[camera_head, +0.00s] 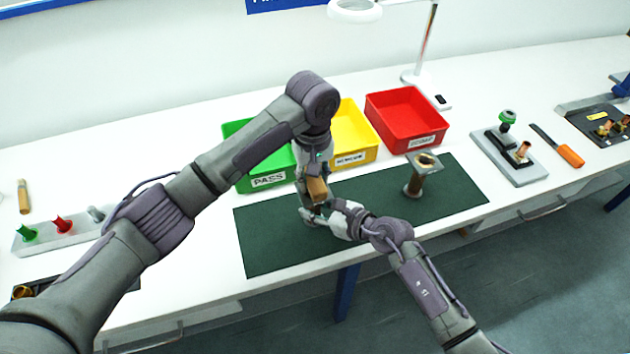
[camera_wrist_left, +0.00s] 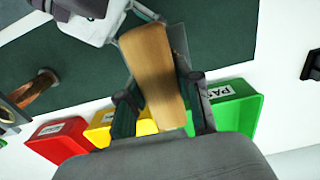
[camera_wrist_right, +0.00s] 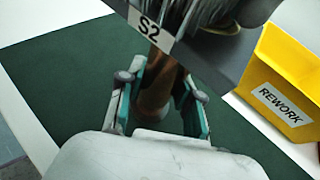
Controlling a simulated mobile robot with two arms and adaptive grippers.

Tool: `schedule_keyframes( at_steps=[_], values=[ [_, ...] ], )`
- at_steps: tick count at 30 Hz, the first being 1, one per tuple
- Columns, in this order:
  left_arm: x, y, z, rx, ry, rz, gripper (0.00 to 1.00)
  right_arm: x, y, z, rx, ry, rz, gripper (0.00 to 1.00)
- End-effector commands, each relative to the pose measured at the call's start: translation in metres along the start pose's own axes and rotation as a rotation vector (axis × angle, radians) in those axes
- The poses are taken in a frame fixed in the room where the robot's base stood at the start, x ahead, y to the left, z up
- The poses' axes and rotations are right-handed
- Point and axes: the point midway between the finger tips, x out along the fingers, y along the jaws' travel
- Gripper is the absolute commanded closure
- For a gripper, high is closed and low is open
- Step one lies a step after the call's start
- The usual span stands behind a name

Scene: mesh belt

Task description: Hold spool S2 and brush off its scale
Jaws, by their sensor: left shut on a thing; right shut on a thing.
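Spool S2 (camera_wrist_right: 152,27) has a grey square flange with a white label and a copper tube (camera_wrist_right: 155,100). My right gripper (camera_wrist_right: 163,90) is shut around the tube. Grey bristles lie against or just over the flange in the right wrist view; contact is hard to tell. My left gripper (camera_head: 317,178) is shut on the brush's wooden handle (camera_wrist_left: 155,75), which also shows in the head view (camera_head: 317,190). Both grippers are close together over the green mat (camera_head: 275,235). In the head view the grippers mostly hide S2. Scale on it cannot be made out.
Another spool (camera_head: 415,186) stands upright on the mat's right part. Green PASS (camera_head: 268,182), yellow REWORK (camera_head: 353,158) and red SCRAP (camera_head: 420,143) bins stand behind the mat. A lamp (camera_head: 410,76) stands at the back. The mat's left part is clear.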

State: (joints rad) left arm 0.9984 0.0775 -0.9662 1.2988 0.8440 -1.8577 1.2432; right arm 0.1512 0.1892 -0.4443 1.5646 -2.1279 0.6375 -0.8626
Motion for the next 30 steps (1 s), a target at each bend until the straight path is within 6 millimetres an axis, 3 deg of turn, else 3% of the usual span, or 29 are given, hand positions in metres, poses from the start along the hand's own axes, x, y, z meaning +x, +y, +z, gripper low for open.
schedule_keyframes(
  at_steps=[10,30],
  values=[
    [0.0,0.0,-0.012,-0.001,0.002,0.001,0.94,0.0,0.0,0.001,0.0,-0.002,0.0,1.0],
    [-0.001,0.0,0.013,0.0,0.001,0.001,0.94,0.0,0.0,0.001,0.001,-0.002,-0.001,1.0]
  ],
)
